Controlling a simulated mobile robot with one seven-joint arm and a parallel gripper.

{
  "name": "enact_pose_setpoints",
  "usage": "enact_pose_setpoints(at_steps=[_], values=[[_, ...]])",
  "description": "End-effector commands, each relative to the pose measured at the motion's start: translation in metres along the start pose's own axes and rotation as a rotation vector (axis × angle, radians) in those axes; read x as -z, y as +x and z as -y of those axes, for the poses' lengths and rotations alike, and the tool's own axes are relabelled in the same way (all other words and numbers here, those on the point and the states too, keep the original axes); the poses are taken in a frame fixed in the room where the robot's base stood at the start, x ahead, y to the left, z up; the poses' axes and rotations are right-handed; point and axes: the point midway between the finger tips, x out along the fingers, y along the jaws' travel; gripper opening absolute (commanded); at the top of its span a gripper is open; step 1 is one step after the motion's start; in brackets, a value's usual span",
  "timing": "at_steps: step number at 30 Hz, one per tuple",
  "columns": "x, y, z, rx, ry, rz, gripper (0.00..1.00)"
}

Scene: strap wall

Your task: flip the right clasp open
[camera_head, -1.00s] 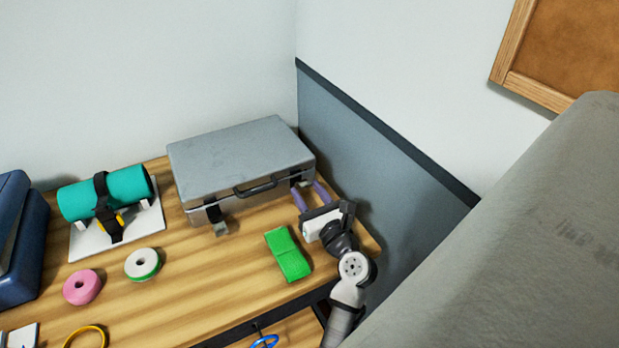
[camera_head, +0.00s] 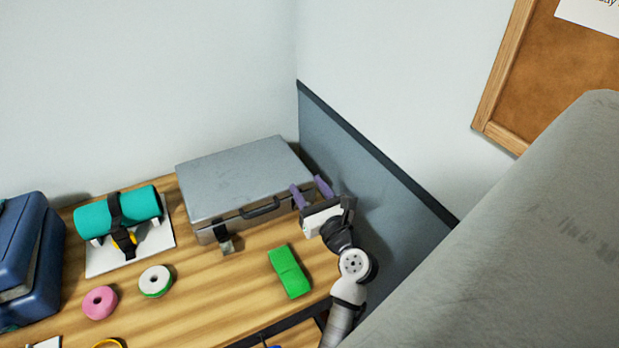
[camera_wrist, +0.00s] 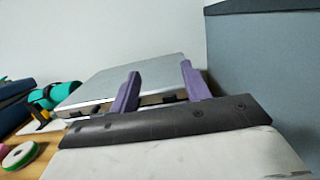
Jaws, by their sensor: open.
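A grey metal case (camera_head: 243,178) stands closed on the wooden table, its dark handle (camera_head: 260,208) on the front side. The left clasp (camera_head: 225,244) hangs down at the case's front left. The right clasp is hidden behind my gripper in the head view. My gripper (camera_head: 311,190) is open, its two purple fingers apart at the case's front right corner. In the wrist view my gripper (camera_wrist: 158,85) points toward the case (camera_wrist: 130,80), and the fingers overlap its right part. I cannot tell whether a finger touches the case.
A green block (camera_head: 289,271) lies in front of the case. A teal roll (camera_head: 120,212) is strapped to a white board at left, with pink (camera_head: 100,303) and white-green (camera_head: 156,281) rolls before it. The blue-grey wall panel (camera_head: 365,185) is close on the right.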

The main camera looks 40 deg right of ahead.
Motion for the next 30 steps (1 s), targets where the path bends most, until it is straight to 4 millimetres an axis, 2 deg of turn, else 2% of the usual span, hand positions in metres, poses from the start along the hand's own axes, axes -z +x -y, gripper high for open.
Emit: enact_pose_setpoints(at_steps=[1,9,12,18,30], values=[[-0.018,0.002,0.0,0.0,-0.003,0.005,0.47],[-0.08,0.011,0.0,-0.001,-0.003,0.004,0.47],[-0.097,0.013,0.0,0.0,-0.002,0.003,0.47],[-0.115,0.015,0.0,0.0,0.0,-0.001,0.47],[-0.117,0.016,-0.001,-0.002,-0.002,-0.003,0.47]])
